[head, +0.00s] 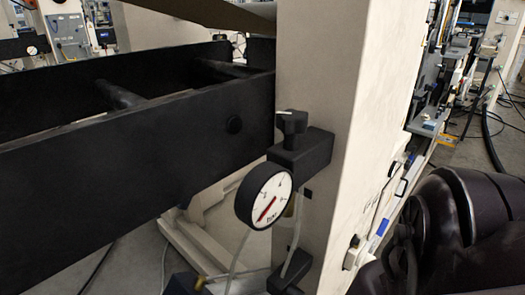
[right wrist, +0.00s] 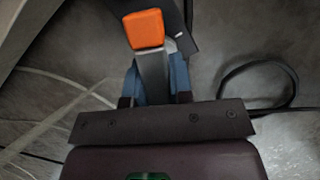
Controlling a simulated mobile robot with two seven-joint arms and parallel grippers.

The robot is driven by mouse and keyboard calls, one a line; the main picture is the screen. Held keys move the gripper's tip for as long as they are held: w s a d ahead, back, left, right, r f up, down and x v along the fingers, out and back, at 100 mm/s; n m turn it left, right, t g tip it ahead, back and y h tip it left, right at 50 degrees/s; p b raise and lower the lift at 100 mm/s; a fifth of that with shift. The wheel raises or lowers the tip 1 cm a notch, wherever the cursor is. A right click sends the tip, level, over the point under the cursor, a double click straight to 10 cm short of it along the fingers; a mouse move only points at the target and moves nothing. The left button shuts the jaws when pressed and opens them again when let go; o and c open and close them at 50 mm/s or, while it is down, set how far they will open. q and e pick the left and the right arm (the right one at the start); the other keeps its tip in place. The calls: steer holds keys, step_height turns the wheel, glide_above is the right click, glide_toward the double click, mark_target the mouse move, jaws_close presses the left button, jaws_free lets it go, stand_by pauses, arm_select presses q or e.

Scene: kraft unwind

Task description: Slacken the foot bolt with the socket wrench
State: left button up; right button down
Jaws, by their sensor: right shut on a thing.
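In the right wrist view, my right gripper (right wrist: 156,84) has its blue fingers closed on both sides of a grey shaft with an orange end. I take this to be the socket wrench (right wrist: 147,30). Its orange end faces the camera, and its far end is hidden. A dark edge and a small pale part show just behind it, but I cannot tell whether the wrench touches them. No foot bolt can be made out in either view. My left gripper is not in view.
A cream upright post (head: 330,75) carries a round pressure gauge (head: 264,197) on a black block with a knob. A black frame beam (head: 120,150) runs left from the post. In the right wrist view, a black cable (right wrist: 262,68) loops on the grey floor.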

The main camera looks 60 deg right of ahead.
steer(key=shift+f+b, duration=0.4)
steer(key=shift+f, duration=0.25)
stand_by(1.7)
steer(key=shift+n+t, duration=0.3)
steer(key=shift+n, duration=0.9)
steer(key=shift+w+n+t+h, duration=0.1)
steer(key=shift+n+t+h, duration=0.2)
steer(key=shift+n, duration=0.8)
steer(key=shift+n+t, duration=0.4)
steer(key=shift+n, duration=0.8)
steer(key=shift+w, duration=0.1)
